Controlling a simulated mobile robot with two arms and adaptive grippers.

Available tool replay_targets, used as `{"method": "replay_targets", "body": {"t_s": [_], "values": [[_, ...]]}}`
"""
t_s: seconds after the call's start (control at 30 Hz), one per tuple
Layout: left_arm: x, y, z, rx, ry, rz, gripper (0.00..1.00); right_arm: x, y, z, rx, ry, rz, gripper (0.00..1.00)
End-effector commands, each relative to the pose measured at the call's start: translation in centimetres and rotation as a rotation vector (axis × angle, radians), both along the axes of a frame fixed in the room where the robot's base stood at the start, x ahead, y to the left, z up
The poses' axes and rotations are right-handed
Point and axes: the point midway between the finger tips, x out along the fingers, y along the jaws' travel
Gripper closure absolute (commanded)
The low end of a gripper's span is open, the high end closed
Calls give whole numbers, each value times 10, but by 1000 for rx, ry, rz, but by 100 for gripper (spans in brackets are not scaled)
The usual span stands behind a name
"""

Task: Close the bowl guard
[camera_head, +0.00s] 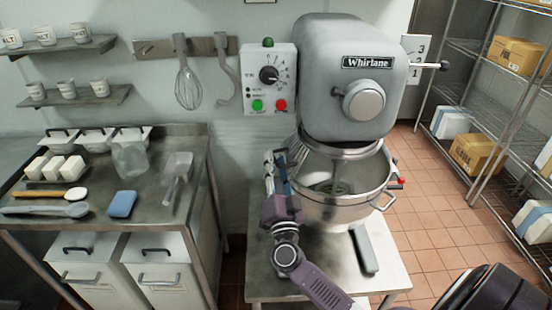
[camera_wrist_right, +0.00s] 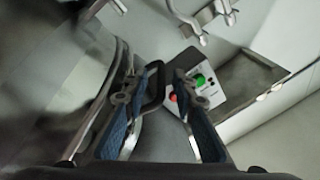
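The mixer bowl (camera_head: 345,205) sits under the grey Whirlane mixer head (camera_head: 350,80). A curved metal band (camera_head: 345,152), apparently part of the bowl guard, shows above the bowl's rim; I cannot tell how far the guard is open. My right gripper (camera_head: 278,163) is at the bowl's left side, near the rim. In the right wrist view my right gripper (camera_wrist_right: 156,82) has its blue-padded fingers spread. A dark looped handle (camera_wrist_right: 155,88) shows between them; contact is unclear. Blurred curved metal (camera_wrist_right: 85,95) lies to the left. My left gripper is not in view.
The control box (camera_head: 268,78) with green and red buttons is on the wall behind. A dark grey bar (camera_head: 363,248) lies on the mixer table (camera_head: 390,275). A cluttered steel counter (camera_head: 100,205) stands left; shelving is right. Floor shows between mixer and shelving.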

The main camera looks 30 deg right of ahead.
Motion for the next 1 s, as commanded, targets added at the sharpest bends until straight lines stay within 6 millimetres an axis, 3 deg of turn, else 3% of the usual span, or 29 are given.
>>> {"method": "replay_targets", "body": {"t_s": [0.37, 0.63, 1.0], "values": [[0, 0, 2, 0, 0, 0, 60, 8, -4, 2, 0, 1, 1, 75], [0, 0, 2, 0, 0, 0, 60, 8, -4, 2, 0, 1, 1, 100], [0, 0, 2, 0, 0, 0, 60, 7, -4, 3, -1, 0, 0, 100]]}}
